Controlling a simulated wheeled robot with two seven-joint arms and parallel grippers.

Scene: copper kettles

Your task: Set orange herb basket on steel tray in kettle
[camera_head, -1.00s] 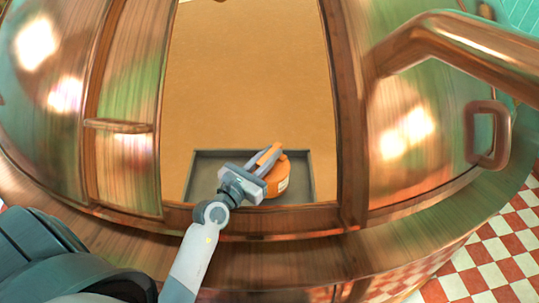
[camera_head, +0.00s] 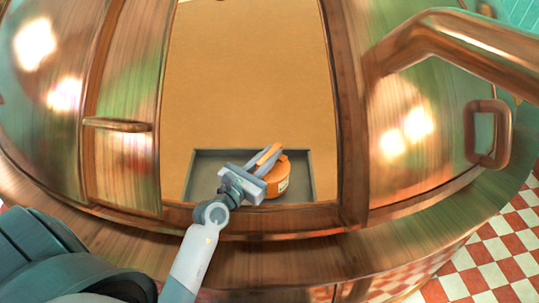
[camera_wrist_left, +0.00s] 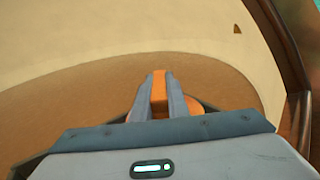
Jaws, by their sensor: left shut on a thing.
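The orange herb basket (camera_head: 279,186) is a round orange container with a pale label on its side. It is at the steel tray's right part, inside the kettle opening. Whether it rests on the tray or hangs just above it, I cannot tell. The grey steel tray (camera_head: 204,160) lies on the kettle floor just behind the front sill. My left gripper (camera_head: 264,160) reaches over the sill and is shut on the basket's upright orange handle. The left wrist view shows the handle (camera_wrist_left: 159,90) between the two grey fingers; the basket body is mostly hidden there. My right gripper is not in view.
The copper kettle's opening has a wooden-brown sill (camera_head: 280,219) in front and a post (camera_head: 344,130) at right. A thick copper handle (camera_head: 450,40) juts out at upper right. The tray's left part and the tan floor behind are clear.

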